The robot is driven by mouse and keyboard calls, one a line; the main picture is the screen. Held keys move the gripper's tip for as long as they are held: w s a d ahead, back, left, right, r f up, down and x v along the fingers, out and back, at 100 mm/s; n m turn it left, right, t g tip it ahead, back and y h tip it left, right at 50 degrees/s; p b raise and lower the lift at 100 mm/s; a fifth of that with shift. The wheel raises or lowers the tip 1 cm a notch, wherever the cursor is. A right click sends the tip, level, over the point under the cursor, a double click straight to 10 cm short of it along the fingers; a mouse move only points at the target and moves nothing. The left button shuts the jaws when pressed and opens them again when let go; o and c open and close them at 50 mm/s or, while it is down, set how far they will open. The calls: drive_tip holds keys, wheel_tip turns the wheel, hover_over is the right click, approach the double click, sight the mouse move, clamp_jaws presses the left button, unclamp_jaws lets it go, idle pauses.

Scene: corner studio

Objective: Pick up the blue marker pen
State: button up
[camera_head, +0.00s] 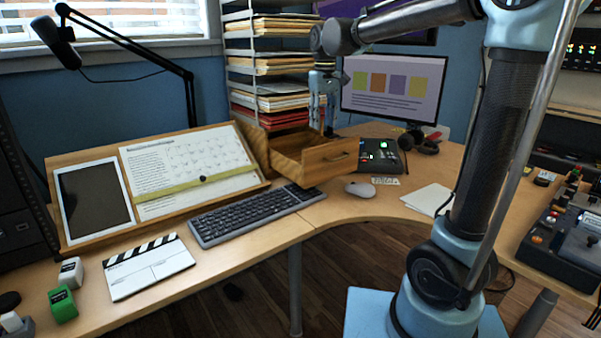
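I cannot make out a blue marker pen in this view. My gripper (325,112) is small and far off, pointing down over the back part of an open wooden drawer (332,160). The drawer's front panel with a dark handle faces the right front, and its inside shows only in part. The fingertips are at about the drawer's rear rim in the picture. I cannot tell whether they are inside it or behind it, or whether they hold anything.
A keyboard (255,214), a mouse (361,189) and a clapperboard (148,266) lie on the curved desk. A slanted board (100,231) holds a tablet (95,200) and papers. Paper trays (268,65) rise behind the drawer; a monitor (394,88) stands to the right.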

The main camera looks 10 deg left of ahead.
drive_tip(key=a+n, duration=0.1)
drive_tip(key=a, duration=0.6)
drive_tip(key=f, duration=1.1)
drive_tip(key=shift+w+a+f, duration=0.1)
drive_tip(key=shift+w+f, duration=0.15)
drive_tip(key=shift+w, duration=0.05)
drive_tip(key=shift+s+a+f, duration=0.1)
drive_tip(key=shift+s+f, duration=0.1)
drive_tip(key=shift+f, duration=1.2)
drive_tip(key=shift+s+f, duration=0.15)
drive_tip(key=shift+f, duration=1.25)
drive_tip(key=c, duration=0.8)
